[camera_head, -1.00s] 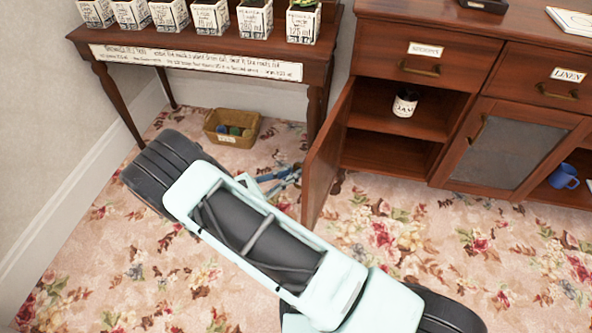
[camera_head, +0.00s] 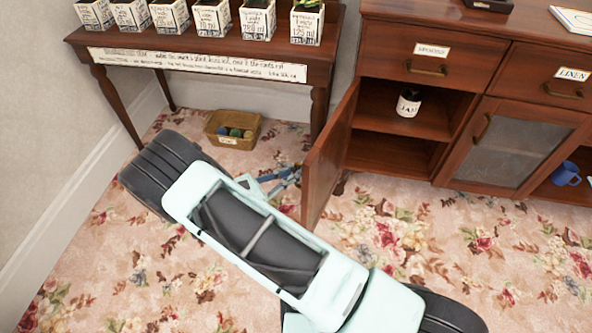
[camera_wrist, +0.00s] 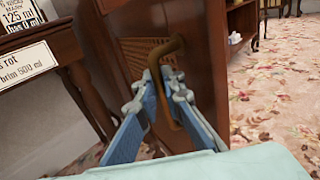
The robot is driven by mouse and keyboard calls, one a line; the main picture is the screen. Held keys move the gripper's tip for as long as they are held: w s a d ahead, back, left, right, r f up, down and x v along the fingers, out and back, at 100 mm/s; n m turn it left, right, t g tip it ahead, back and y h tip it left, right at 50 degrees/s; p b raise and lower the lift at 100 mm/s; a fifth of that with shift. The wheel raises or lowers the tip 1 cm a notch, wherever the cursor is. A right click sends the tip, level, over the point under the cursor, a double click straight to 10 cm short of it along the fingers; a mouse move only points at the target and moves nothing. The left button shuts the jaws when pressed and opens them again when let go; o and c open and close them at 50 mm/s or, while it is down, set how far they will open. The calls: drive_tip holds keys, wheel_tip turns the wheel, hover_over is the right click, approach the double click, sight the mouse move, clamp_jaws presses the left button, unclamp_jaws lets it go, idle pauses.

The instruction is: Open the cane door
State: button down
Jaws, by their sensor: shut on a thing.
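The cane door (camera_head: 328,158) stands swung wide out from the left end of the sideboard, and its compartment is open to view. In the wrist view the door's outer face shows a woven cane panel (camera_wrist: 135,57) in a brown wood frame, with a curved brass handle (camera_wrist: 170,46). My gripper (camera_wrist: 164,84) has its blue fingers closed around the handle. In the head view my gripper (camera_head: 290,178) is low on the outer left side of the door, partly hidden by my arm, and the handle is hidden there.
A labelled pot (camera_head: 408,103) stands on the compartment shelf. A side table (camera_head: 215,45) with several labelled planters is at the left, with a basket (camera_head: 232,130) beneath. A grey-panelled door (camera_head: 507,150) is shut. Floral carpet is clear in front.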

drive_tip(key=shift+r, duration=0.1)
drive_tip(key=c, duration=2.1)
unclamp_jaws()
drive_tip(key=v, duration=1.2)
